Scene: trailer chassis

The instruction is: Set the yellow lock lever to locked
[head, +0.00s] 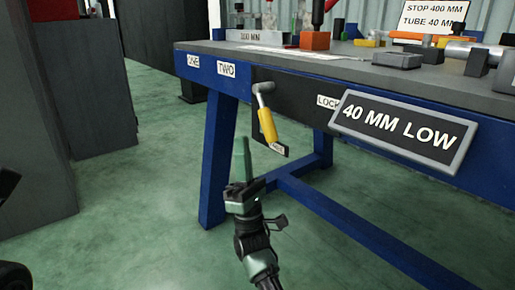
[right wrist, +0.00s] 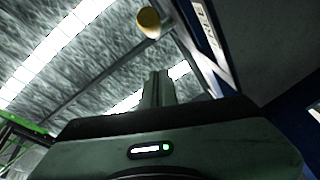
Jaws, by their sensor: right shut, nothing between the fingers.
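The yellow lock lever (head: 267,124) hangs from a grey pivot (head: 263,88) on the dark front panel of the blue bench, pointing down and slightly right. Its lower end is near a small white label (head: 277,147), too small to read. A "LOCK" label (head: 327,102) sits to the right, partly covered by a sign. My right gripper (head: 241,142) points up, shut and empty, left of and a little below the lever, apart from it in the picture. In the right wrist view, the lever's round yellow end (right wrist: 148,22) shows above the shut fingers (right wrist: 157,78). My left gripper is not in view.
A "40 MM LOW" sign (head: 403,132) stands out at the bench's right front. Blocks and tools lie on the grey benchtop (head: 340,66). Green floor is free at left.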

